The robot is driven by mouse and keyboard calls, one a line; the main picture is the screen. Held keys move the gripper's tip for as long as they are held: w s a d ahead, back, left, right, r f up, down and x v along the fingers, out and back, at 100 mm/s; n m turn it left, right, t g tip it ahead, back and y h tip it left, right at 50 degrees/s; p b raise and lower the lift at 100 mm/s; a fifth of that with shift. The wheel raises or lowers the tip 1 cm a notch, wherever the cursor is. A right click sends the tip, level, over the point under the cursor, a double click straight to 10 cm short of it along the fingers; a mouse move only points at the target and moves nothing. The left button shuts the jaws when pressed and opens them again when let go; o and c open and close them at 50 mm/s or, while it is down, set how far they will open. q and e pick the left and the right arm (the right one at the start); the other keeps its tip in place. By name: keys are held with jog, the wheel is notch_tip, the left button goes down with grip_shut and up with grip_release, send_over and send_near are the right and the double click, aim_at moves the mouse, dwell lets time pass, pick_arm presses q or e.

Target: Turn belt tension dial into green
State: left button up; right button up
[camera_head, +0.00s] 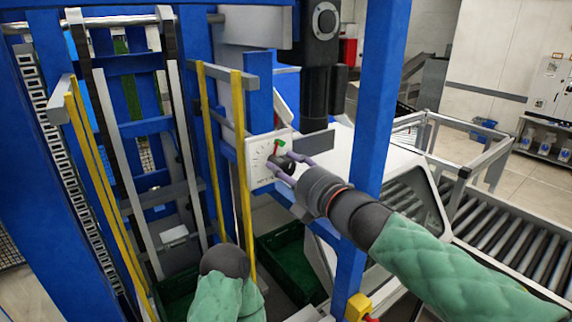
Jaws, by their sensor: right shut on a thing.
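The belt tension dial panel (257,152) is a white plate with tick marks, fixed on the blue machine frame near the middle of the view. A small green mark (283,142) shows at its upper right, with a bit of red just beside it. My right gripper (286,164) reaches in from the right and is shut on the dark dial knob (275,160). The fingers cover part of the knob, and I cannot tell exactly where it points. My left arm shows at the bottom centre; its gripper fingers are not visible.
A blue post (381,90) stands just right of the dial, close to my right arm. Yellow rails (240,150) stand to its left. Green crates (285,262) sit below. A roller conveyor (505,235) runs at the right.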

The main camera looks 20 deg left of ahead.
jog(key=shift+w+d+r+m, duration=0.1)
jog(key=shift+d+r+m, duration=0.1)
jog(key=shift+r+m, duration=0.4)
jog(key=shift+f, duration=0.15)
jog(key=o, duration=1.1)
jog(key=shift+c, duration=0.2)
jog(key=shift+o, duration=0.4)
jog(key=shift+w+f, duration=0.2)
jog(key=shift+f, duration=0.05)
jog(key=shift+s+f, duration=0.1)
jog(key=shift+s, duration=0.1)
jog(key=v, duration=1.2)
